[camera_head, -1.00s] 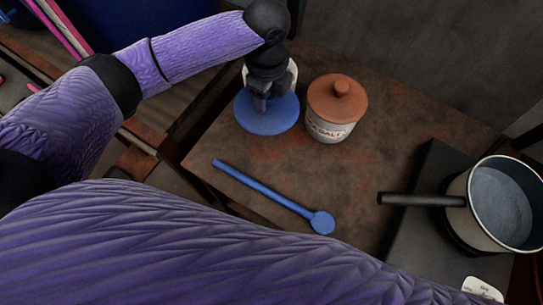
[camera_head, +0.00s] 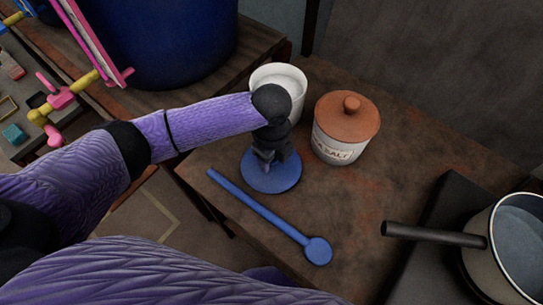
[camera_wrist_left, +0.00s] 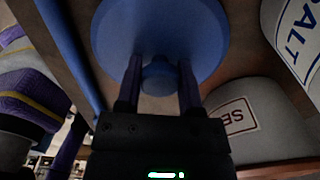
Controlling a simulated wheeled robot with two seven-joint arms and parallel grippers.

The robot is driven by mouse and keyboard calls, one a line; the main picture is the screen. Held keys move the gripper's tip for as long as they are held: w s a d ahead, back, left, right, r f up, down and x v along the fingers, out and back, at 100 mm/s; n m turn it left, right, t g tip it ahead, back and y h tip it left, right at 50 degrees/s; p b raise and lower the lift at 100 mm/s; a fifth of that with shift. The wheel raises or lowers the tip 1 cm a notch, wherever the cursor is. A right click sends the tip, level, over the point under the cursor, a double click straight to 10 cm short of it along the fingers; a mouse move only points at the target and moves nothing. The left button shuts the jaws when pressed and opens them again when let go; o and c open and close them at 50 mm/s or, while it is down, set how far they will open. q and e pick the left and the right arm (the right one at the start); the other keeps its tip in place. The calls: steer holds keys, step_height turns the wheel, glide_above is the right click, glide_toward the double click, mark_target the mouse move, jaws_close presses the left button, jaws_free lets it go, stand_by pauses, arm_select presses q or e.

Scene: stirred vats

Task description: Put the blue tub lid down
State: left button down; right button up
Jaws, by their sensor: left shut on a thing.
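The blue tub lid (camera_head: 284,181) is a round disc low over the brown table, in front of the open white tub (camera_head: 292,77). My left gripper (camera_head: 267,163) points down and is shut on the lid's knob. In the left wrist view, the fingers (camera_wrist_left: 158,85) stand on both sides of the knob, and the lid (camera_wrist_left: 160,28) spreads beyond them. I cannot tell whether the lid touches the table. The tub is uncovered, with pale contents showing; its lower part is hidden by my left arm. My right gripper is not in view.
A salt jar with a terracotta lid (camera_head: 346,122) stands right of the blue lid. A long blue spoon (camera_head: 268,215) lies just in front. A pot (camera_head: 500,250) with a dark handle is at the right. Bare table (camera_head: 410,140) lies right of the jar.

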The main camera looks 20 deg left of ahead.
arm_select(q)
steer(key=shift+f, duration=0.1)
steer(key=shift+c, duration=2.2)
jaws_free()
steer(key=shift+o, duration=1)
